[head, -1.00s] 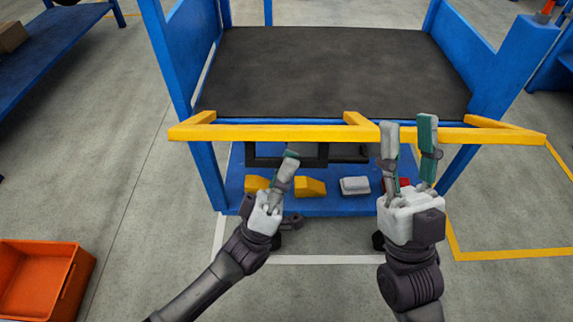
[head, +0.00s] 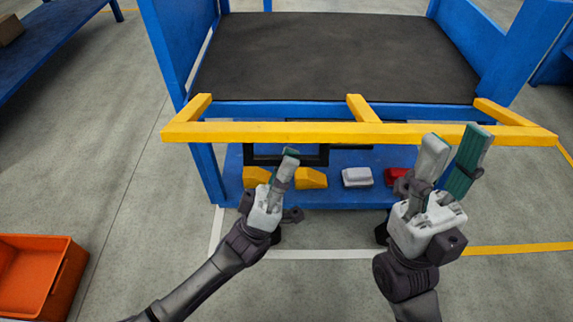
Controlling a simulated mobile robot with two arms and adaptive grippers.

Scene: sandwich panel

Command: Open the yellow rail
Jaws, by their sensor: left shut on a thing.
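The yellow rail (head: 250,132) runs across the front of the blue cart, standing out from the platform edge on three yellow arms. A black handle frame (head: 262,161) hangs below the rail, left of its middle. My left gripper (head: 290,156) is shut on the handle's lower bar; its fingers partly hide the contact. My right gripper (head: 457,146) is open and empty, with its fingers apart in front of the rail's right part. I cannot tell if it touches the rail.
The cart's dark platform (head: 335,55) is empty. On the blue lower shelf (head: 340,198) lie yellow blocks (head: 311,178), a grey-white block (head: 356,177) and a red block (head: 397,177). An orange bin (head: 60,290) stands at lower left. The floor between is clear.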

